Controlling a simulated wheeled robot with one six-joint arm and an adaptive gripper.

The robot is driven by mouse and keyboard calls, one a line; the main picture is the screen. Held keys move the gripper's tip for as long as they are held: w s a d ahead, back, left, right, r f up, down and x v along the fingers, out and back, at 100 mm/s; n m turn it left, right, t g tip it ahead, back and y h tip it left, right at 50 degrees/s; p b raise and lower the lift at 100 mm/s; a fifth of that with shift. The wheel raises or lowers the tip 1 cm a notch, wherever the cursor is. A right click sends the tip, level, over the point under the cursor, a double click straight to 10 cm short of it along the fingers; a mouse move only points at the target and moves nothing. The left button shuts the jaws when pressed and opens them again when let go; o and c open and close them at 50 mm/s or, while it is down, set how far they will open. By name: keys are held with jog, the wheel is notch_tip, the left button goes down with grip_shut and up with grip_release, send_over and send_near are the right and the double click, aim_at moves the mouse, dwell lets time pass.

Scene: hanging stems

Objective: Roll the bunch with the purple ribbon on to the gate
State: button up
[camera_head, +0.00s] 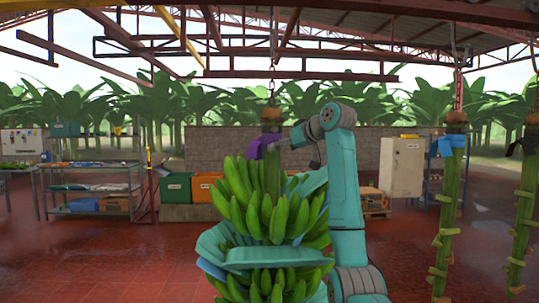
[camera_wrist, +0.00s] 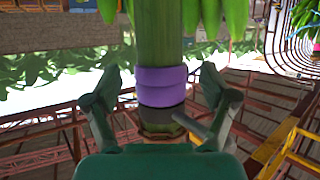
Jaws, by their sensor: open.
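The bunch (camera_head: 262,200) of green bananas hangs upright from a chain, with blue-green wrapping around and between its hands. A purple ribbon (camera_head: 258,147) is tied near the top of its stem; it also shows in the wrist view (camera_wrist: 161,86). My gripper (camera_head: 281,143) is at the stem just beside the ribbon, reaching in from the right. In the wrist view my gripper (camera_wrist: 157,88) is open, one finger on each side of the stem (camera_wrist: 158,30), with visible gaps. I cannot make out which thing is the gate.
Two bare stems hang at the right, one with a blue ribbon (camera_head: 451,142), the other (camera_head: 524,205) at the edge. Behind stand green (camera_head: 175,188) and orange (camera_head: 206,187) bins, a white cabinet (camera_head: 402,166) and shelves (camera_head: 90,188). Red floor is clear at left.

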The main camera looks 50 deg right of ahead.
jog(key=x, duration=0.7)
jog(key=shift+c, duration=0.2)
jog(key=shift+s, duration=0.1)
grip_shut()
jog(key=shift+a, duration=0.1)
